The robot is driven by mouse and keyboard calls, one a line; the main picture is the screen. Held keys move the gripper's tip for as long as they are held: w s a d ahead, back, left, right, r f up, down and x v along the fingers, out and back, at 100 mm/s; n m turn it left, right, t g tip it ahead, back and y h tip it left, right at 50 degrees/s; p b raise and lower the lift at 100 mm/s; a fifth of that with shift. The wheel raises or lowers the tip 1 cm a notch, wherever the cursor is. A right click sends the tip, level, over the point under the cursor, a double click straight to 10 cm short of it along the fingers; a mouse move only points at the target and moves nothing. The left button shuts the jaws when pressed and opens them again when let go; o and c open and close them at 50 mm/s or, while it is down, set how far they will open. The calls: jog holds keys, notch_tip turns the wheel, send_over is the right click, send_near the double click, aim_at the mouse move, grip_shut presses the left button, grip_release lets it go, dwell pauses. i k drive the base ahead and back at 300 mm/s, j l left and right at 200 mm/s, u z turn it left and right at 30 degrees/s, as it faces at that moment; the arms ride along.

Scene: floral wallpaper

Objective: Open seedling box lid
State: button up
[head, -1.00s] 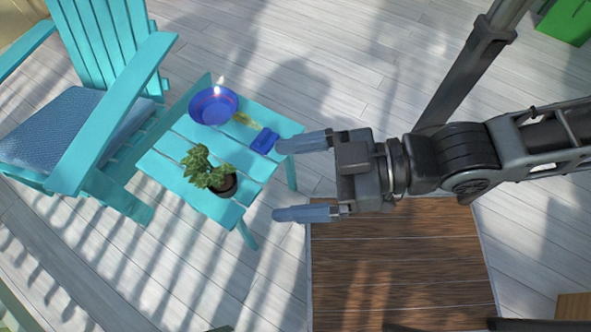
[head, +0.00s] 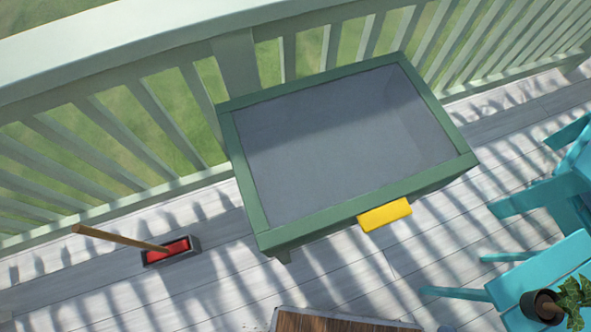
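The seedling box (head: 275,236) is a green box standing on legs by the railing, in the middle of the head view. Its lid (head: 345,140) is a green frame around a grey see-through pane and lies flat and shut on top. A yellow handle (head: 385,214) sticks out at the middle of the near edge. Nothing touches the lid or the handle. My gripper cannot be made out in the current view. What is inside the box cannot be told through the pane.
A pale green railing (head: 235,70) runs close behind the box. A brush with a wooden handle stands in a small dark tray (head: 171,252) at left. A turquoise table (head: 560,262) with a potted plant (head: 545,306) is at lower right.

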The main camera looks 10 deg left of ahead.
aim_at(377, 209)
jog(key=l+u, duration=0.1)
jog(key=u, duration=0.4)
jog(key=k+z, duration=0.2)
jog(key=z, duration=0.2)
jog(key=k+l+z, duration=0.15)
jog(key=z, duration=0.25)
jog(key=k+l+z, duration=0.1)
jog(key=z, duration=0.25)
jog(key=k+l, duration=0.05)
